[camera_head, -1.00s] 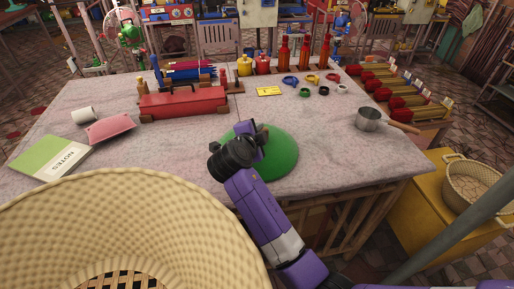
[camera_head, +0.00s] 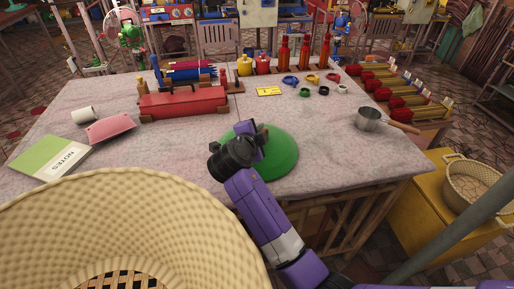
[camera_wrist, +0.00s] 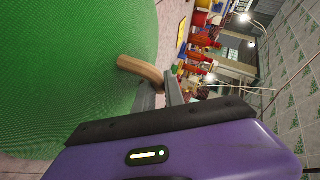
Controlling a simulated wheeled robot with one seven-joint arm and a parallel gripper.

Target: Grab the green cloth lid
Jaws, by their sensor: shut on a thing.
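The green cloth lid (camera_head: 282,155) is a round green dome near the front middle of the table. In the wrist view the lid (camera_wrist: 75,70) fills the left side, with a woven surface and a curved wooden handle (camera_wrist: 138,68). My gripper (camera_head: 262,133) is at the top of the lid, and my wrist covers the lid's left part in the head view. In the wrist view my gripper's fingers (camera_wrist: 158,92) are shut on the wooden handle. I cannot tell whether the lid's rim touches the table.
A large woven basket (camera_head: 150,200) fills the front left. On the table (camera_head: 340,160) are a red extruder rack (camera_head: 185,103), a metal pan (camera_head: 368,119), a green notebook (camera_head: 48,156), a pink block (camera_head: 110,127) and several small coloured rings. The table is clear around the lid.

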